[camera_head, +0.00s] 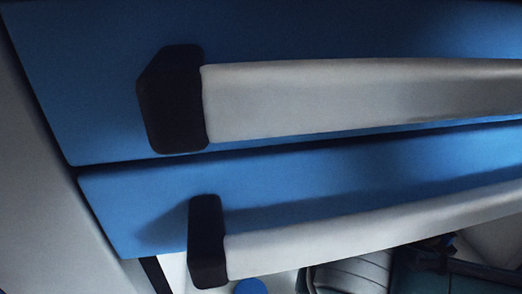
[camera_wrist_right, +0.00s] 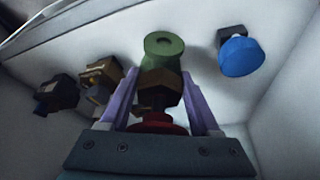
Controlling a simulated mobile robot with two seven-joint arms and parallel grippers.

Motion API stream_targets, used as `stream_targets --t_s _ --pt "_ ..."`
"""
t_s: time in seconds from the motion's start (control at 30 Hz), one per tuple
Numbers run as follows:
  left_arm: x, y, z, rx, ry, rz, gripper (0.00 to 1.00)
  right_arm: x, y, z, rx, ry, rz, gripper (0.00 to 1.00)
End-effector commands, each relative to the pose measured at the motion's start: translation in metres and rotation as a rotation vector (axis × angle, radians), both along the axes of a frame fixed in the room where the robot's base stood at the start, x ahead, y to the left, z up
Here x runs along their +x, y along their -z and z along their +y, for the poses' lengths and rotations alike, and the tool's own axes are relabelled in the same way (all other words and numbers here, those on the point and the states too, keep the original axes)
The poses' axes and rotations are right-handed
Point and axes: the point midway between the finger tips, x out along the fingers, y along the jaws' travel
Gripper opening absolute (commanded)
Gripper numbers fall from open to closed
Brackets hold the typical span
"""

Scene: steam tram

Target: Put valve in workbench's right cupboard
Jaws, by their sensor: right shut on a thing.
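In the right wrist view, my right gripper (camera_wrist_right: 160,92) is shut on a valve (camera_wrist_right: 160,90) with a dark brown angular body and a red part near the palm. A green ring-shaped end (camera_wrist_right: 163,46) shows just beyond the fingertips; I cannot tell whether it belongs to the held valve. The gripper is inside a white-walled compartment, above or close to its pale floor (camera_wrist_right: 205,80). Whether the held valve touches the floor is unclear. My left gripper is not in view.
A blue-knobbed fitting (camera_wrist_right: 240,56) stands right of the gripper, and brass and dark fittings (camera_wrist_right: 98,80) lie left. In the head view, blue drawer fronts (camera_head: 90,80) with thick grey handles (camera_head: 360,98) fill the picture close up. A blue round thing (camera_head: 250,287) shows below.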

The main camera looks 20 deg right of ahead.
Motion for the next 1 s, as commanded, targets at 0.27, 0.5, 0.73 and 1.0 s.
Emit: stream_targets --t_s 0.27,0.5,0.73,1.0 --pt "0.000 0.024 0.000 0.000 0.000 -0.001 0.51 0.008 0.022 -0.005 -0.002 0.000 -0.003 0.00" --pt "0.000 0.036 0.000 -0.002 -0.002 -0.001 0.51 0.008 0.035 -0.005 -0.001 0.001 -0.004 0.00" --pt "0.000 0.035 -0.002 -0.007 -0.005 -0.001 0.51 0.008 0.035 -0.005 -0.001 0.000 -0.005 0.00" --pt "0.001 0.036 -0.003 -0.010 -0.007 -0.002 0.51 0.006 0.038 -0.005 0.000 0.001 -0.001 0.83"
